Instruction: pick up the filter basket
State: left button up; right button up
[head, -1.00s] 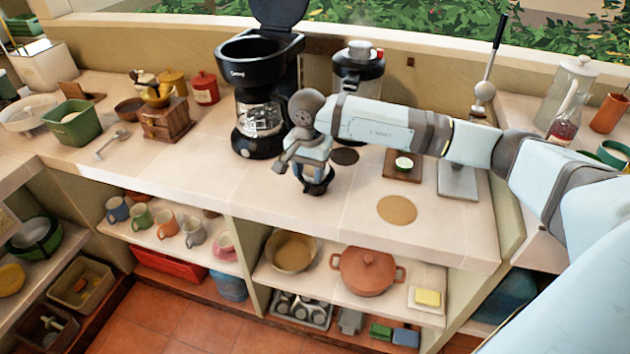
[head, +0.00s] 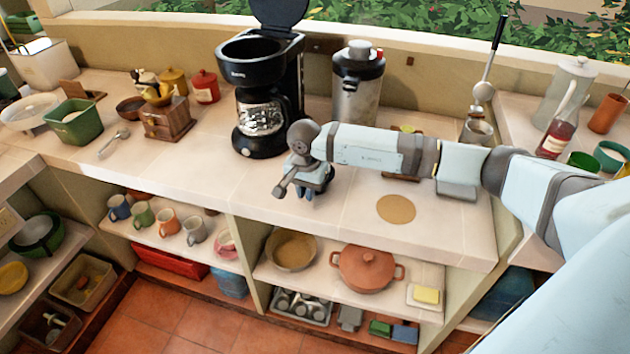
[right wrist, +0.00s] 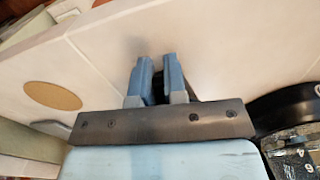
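My right gripper (head: 313,192) is low over the counter in front of the coffee maker (head: 262,95), fingers pointing down. In the right wrist view its two blue fingers (right wrist: 158,80) stand close together with a narrow gap between them. A dark sliver shows in the gap and beside the right finger; I cannot tell whether it is the filter basket or shadow. The filter basket is not clearly visible now; the gripper and wrist cover that spot in the head view. Whether the fingers grip anything is hidden. My left gripper is not in view.
A steel-and-black appliance (head: 358,82) stands behind my right forearm. A round cork mat (head: 396,209) lies to the right on the counter (head: 345,215). A wooden grinder (head: 166,118) and a green bin (head: 73,123) stand at the left. The counter left of the gripper is clear.

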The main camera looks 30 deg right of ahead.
grip_shut()
jog(key=shift+r, duration=0.1)
